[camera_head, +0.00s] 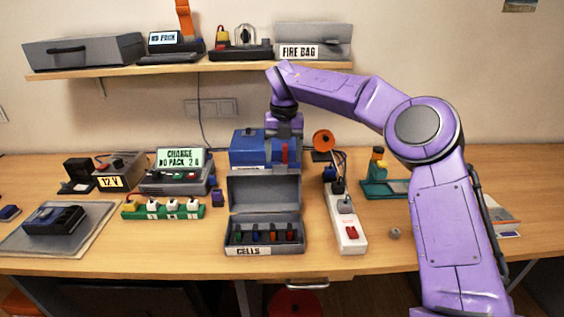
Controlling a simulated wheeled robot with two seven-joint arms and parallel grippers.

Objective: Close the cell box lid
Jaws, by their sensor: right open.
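The grey cell box (248,251), labelled CELLS, sits near the table's front edge in the middle. Its lid (265,193) stands open and upright at the back of the box. Several cells with coloured ends (263,236) lie in a row inside. My right gripper (284,155) points down just above and behind the lid's top edge, in front of a blue box. It is open and holds nothing that I can see; its fingertips are hard to make out. My left gripper is not in view.
The blue box (249,150) stands behind the cell box. A white power strip (348,232) lies close on its right. A green rack (165,212) and a grey charger (172,180) reading CHANGE DO PACK 2 stand left. Clear table lies in front of the rack.

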